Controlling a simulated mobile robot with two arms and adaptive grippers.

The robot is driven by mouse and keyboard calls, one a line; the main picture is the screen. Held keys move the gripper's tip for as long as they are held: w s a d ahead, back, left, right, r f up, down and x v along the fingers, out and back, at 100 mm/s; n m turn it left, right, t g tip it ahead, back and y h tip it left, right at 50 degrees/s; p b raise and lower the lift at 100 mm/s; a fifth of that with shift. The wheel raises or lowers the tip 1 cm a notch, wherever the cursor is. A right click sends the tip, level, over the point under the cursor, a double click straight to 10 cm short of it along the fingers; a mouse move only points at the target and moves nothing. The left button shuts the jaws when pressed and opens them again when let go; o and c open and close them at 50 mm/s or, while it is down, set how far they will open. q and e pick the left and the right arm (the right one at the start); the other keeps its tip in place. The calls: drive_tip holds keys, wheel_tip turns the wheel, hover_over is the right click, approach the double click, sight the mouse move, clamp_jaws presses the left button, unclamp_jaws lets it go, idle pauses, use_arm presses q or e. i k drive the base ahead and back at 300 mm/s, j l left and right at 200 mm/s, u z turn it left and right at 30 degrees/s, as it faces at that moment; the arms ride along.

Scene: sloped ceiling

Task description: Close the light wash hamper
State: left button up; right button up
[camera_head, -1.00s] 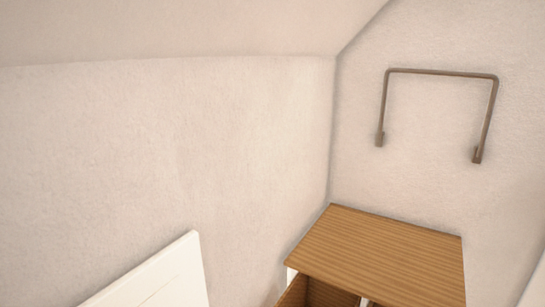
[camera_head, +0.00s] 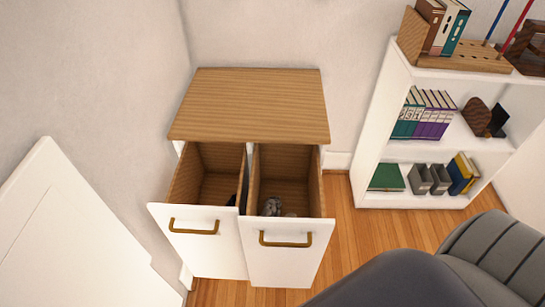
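A white cabinet with a wooden top (camera_head: 250,105) stands against the wall in the head view. Its two hamper bins are both pulled out, side by side. The left bin (camera_head: 205,247) has a white front with a brass handle (camera_head: 193,228), and something dark lies inside. The right bin (camera_head: 285,262) has a similar front and brass handle (camera_head: 285,240), and greyish, lighter items (camera_head: 272,207) lie in it. I see no label telling which is the light wash hamper. Neither of my grippers is in view.
A white panel (camera_head: 80,230) stands at the left. A white bookshelf (camera_head: 430,75) with books and boxes is at the right. Wooden floor (camera_head: 355,235) is clear between cabinet and shelf. Grey rounded and ribbed shapes fill the lower right; I cannot tell what they are.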

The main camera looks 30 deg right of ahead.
sight(280, 251)
drive_tip(key=j+z, duration=0.1)
drive_tip(key=z, duration=0.95)
drive_tip(key=i+l, duration=0.1)
drive_tip(key=l, duration=0.1)
